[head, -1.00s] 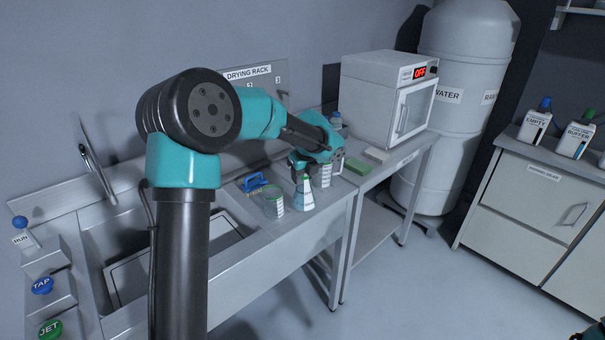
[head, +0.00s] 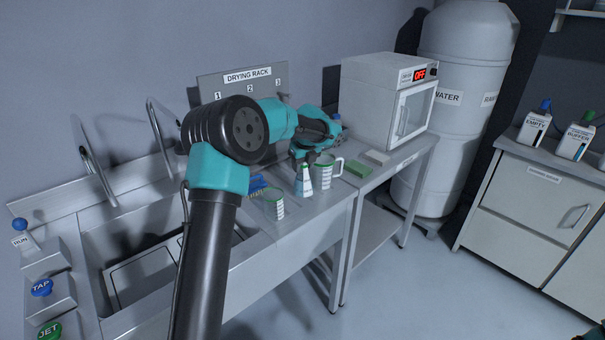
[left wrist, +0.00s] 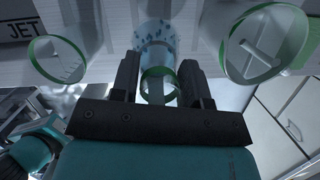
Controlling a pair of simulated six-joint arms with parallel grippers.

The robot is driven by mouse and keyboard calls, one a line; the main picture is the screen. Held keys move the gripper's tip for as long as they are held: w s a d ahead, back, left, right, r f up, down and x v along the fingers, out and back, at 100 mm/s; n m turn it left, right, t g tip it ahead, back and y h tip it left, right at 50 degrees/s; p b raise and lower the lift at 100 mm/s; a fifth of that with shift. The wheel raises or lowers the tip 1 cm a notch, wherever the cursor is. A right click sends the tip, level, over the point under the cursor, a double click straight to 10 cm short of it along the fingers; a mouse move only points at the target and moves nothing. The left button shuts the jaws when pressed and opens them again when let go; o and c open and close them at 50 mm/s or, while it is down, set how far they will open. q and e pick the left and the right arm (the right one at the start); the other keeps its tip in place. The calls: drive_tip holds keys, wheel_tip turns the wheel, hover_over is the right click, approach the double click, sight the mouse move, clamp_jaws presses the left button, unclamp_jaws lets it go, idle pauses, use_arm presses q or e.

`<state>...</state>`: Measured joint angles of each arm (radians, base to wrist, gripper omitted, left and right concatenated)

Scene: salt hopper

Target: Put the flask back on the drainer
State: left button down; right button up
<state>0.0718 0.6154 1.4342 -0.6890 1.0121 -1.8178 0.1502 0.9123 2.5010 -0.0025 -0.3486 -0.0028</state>
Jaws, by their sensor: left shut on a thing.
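The conical flask (head: 304,184), pale with a green rim, is between the fingers of my left gripper (head: 304,158) at the counter's right part. In the left wrist view the flask (left wrist: 154,40) shows between both dark fingers (left wrist: 160,85), which are shut on it at the neck. I cannot tell whether its base touches the counter. The drainer's grey board, labelled DRYING RACK (head: 247,75) and numbered 1 to 3, stands against the wall behind my left arm. Its lower part is hidden by my arm. My right gripper is not in view.
A green-rimmed beaker (head: 274,209) stands left of the flask and a handled jug (head: 324,172) close at its right. A blue brush (head: 258,183) lies behind the beaker. A green sponge (head: 356,167) and white oven (head: 388,100) are further right. The sink (head: 140,275) is left.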

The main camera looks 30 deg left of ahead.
sight(303, 173)
use_arm(q)
drive_tip(key=shift+f, duration=1.75)
drive_tip(key=shift+f, duration=0.15)
drive_tip(key=c, duration=0.6)
unclamp_jaws()
drive_tip(key=v, duration=1.2)
drive_tip(key=shift+w, duration=0.1)
